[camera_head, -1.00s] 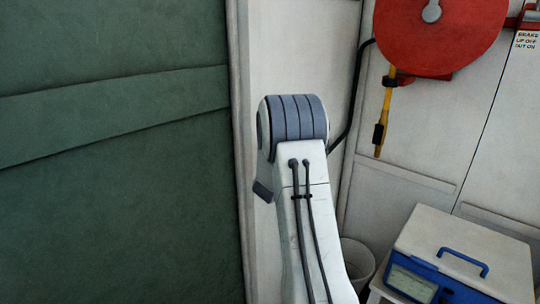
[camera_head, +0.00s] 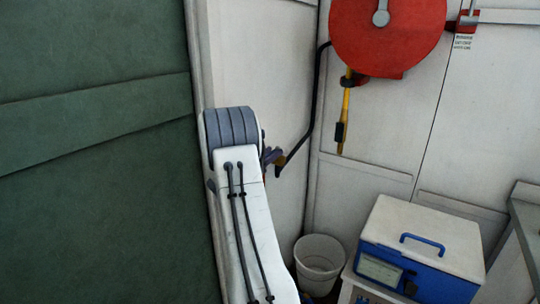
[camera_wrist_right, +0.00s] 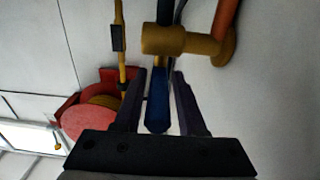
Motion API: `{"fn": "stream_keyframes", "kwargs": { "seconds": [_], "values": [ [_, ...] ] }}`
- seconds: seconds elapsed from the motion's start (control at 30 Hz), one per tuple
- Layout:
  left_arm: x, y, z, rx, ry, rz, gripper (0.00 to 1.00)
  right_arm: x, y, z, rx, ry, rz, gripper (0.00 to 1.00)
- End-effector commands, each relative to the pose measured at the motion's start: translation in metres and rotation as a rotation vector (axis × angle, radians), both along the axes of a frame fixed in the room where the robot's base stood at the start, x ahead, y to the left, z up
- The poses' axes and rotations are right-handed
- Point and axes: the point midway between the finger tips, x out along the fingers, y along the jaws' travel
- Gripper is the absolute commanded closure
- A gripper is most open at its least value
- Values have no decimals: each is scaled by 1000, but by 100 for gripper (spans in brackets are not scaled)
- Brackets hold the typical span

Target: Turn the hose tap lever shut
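The hose tap (camera_wrist_right: 178,41) is a brass-coloured body on the white wall at the top of the right wrist view. Its blue lever (camera_wrist_right: 157,108) points down the picture, between the two dark fingers of my right gripper (camera_wrist_right: 159,74). The fingers are apart, with a narrow gap on each side of the lever. In the head view, a small part of my right gripper (camera_head: 270,154) shows beside my white arm, near the end of the black hose. My arm hides most of the tap there. My left gripper is not in view.
A red hose reel (camera_head: 385,35) hangs on the wall, with a yellow nozzle (camera_head: 345,115) below it. A black hose (camera_head: 314,105) runs down towards the tap. A white bin (camera_head: 319,262) and a blue-and-white instrument case (camera_head: 422,245) stand at lower right. A green panel (camera_head: 95,190) fills the left.

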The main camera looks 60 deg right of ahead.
Motion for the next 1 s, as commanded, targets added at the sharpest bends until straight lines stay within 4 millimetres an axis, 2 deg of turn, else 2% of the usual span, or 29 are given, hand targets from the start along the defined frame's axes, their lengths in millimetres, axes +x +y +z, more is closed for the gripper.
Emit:
{"fn": "stream_keyframes", "kwargs": {
  "seconds": [0.33,0.43,0.57,0.8,1.0],
  "values": [
    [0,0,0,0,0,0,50,1,3,-3,6,3,2,45],
    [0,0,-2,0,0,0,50,1,9,-3,6,3,3,45],
    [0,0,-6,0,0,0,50,1,30,-4,6,2,5,45],
    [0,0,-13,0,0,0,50,1,78,-3,4,1,5,45],
    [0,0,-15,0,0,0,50,0,101,-2,4,1,2,45]
  ]
}}
